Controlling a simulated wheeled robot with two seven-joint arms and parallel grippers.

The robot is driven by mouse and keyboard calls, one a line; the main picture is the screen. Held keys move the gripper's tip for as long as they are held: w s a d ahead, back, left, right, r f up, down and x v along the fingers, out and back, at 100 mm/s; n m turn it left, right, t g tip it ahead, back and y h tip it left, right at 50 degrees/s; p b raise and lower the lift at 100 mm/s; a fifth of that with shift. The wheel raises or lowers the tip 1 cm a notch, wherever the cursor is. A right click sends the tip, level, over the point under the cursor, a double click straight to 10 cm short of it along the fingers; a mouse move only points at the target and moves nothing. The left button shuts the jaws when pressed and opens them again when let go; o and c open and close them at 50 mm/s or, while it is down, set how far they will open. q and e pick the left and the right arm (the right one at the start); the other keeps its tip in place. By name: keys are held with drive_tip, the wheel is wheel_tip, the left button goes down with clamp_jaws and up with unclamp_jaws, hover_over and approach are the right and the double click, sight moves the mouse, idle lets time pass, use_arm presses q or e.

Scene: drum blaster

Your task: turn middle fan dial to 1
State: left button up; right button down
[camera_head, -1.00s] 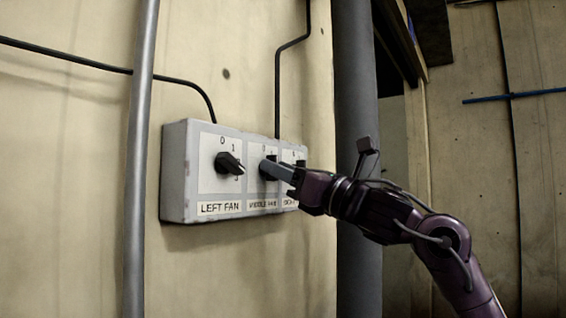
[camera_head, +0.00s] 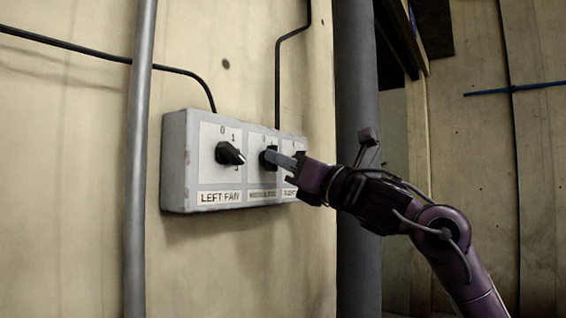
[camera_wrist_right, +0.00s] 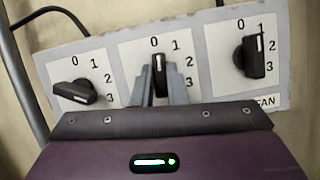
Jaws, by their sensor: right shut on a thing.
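The grey fan control box (camera_head: 175,165) is fixed to the wall with three black dials. My right gripper (camera_head: 272,156) comes in from the right and is shut on the middle fan dial (camera_head: 266,160). In the right wrist view, the two fingers (camera_wrist_right: 160,88) sit on either side of the middle dial (camera_wrist_right: 159,66). Its white mark points up, close to the 0. My left gripper is in neither view.
The right dial (camera_wrist_right: 252,57) points near 1. A grey pipe (camera_head: 138,150) runs left of the box, and a thicker dark pipe (camera_head: 357,100) stands to the right.

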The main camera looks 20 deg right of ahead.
drive_tip(key=shift+s+r+m+t+h+p, duration=0.2)
drive_tip(key=shift+m+h, duration=0.55)
drive_tip(key=shift+m, duration=0.75)
drive_tip(key=shift+w+f+m+t+h+p, duration=0.2)
drive_tip(key=shift+m+h, duration=0.5)
drive_tip(key=shift+m, duration=0.8)
drive_tip(key=shift+s+r+m+t+h+p, duration=0.1)
drive_tip(key=shift+r+m+t+h, duration=0.15)
drive_tip(key=shift+m+h, duration=0.9)
drive_tip(key=shift+f+m+y, duration=0.1)
drive_tip(key=shift+m+y, duration=0.3)
drive_tip(key=shift+m, duration=0.15)
drive_tip(key=c, duration=1.4)
unclamp_jaws()
drive_tip(key=shift+c, duration=0.2)
drive_tip(key=shift+f, duration=0.1)
